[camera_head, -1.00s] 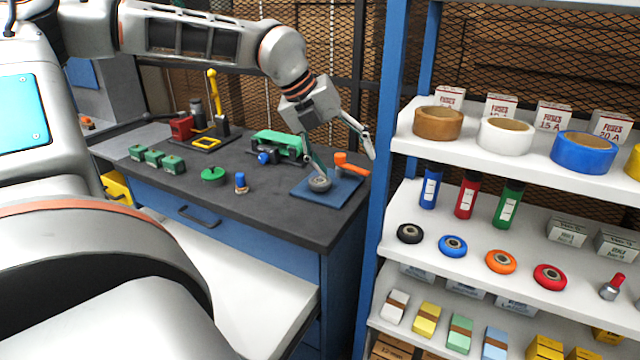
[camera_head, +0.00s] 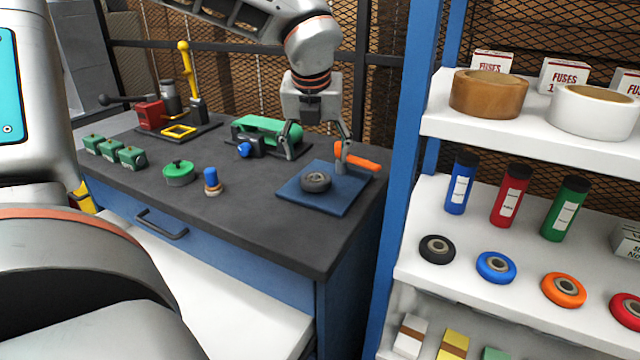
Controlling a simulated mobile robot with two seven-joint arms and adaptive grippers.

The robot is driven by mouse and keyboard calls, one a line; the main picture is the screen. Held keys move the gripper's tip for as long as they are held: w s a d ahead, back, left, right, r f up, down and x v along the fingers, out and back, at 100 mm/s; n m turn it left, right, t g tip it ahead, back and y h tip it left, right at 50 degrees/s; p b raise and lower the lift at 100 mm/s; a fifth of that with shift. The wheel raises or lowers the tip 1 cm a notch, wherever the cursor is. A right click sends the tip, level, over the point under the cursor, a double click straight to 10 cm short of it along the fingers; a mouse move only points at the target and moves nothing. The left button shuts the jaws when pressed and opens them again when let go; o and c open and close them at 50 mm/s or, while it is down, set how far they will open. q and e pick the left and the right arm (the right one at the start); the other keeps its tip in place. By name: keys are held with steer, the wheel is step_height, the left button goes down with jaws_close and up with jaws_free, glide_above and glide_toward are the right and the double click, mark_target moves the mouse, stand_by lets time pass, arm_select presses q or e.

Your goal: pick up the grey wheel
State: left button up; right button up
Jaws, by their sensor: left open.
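The grey wheel (camera_head: 316,181) lies flat on a blue square plate (camera_head: 325,206) near the right end of the dark workbench. My left gripper (camera_head: 315,150) points down from above, a little behind and above the wheel. Its two fingers are spread wide and hold nothing. The right finger is close to a grey post with an orange handle (camera_head: 358,156) on the plate. The left finger is near the green-bodied device. My right gripper is not in view.
A green-bodied device (camera_head: 268,130) stands behind the plate. A green round pot (camera_head: 179,172), a blue-capped peg (camera_head: 211,182) and several green blocks (camera_head: 104,148) stand left. A blue shelf post (camera_head: 401,150) rises at right, with shelves of tape rolls, bottles and coloured wheels (camera_head: 496,267).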

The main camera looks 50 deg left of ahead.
mark_target(315, 175)
arm_select(q)
steer(key=x, duration=0.4)
steer(key=s+x, duration=0.1)
steer(key=x, duration=0.1)
steer(key=shift+w+f, duration=0.1)
steer(key=shift+f, duration=0.15)
steer(key=shift+w+a+f, duration=0.2)
steer(key=shift+w+f, duration=0.05)
steer(key=shift+f, duration=0.2)
steer(key=shift+s+r, duration=0.1)
steer(key=shift+c, duration=0.3)
steer(key=c, duration=1.2)
